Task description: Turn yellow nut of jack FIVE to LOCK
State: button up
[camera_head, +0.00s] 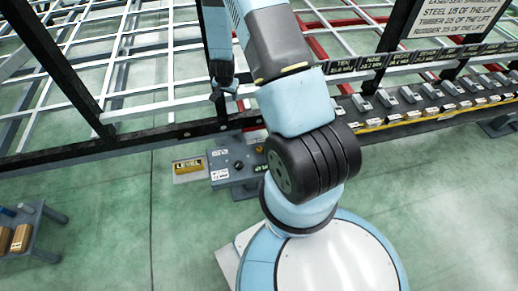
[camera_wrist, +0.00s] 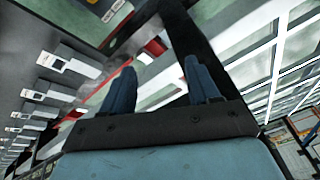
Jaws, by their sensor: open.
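My gripper shows in the wrist view (camera_wrist: 156,85) with its two blue-grey fingers spread apart and nothing between them. In the head view my gripper (camera_head: 222,92) hangs beside the chassis's black side rail, left of my upper arm. No yellow nut and no label for jack FIVE can be made out in either view. My arm covers part of the rail and the area behind it.
A long row of grey units with pale labels (camera_head: 430,92) runs along the rail at right. A small grey table (camera_head: 30,230) holds boxes at left.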

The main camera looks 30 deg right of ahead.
jog(key=s+d+f+m+h, duration=0.1)
jog(key=s+d+f+m, duration=0.2)
jog(key=f, duration=1)
jog(key=g+h, duration=0.1)
jog(key=g, duration=0.1)
send_near(259, 149)
jog(key=x, duration=0.9)
jog(key=shift+d, duration=0.1)
jog(key=c, duration=1)
jog(key=shift+c, duration=0.2)
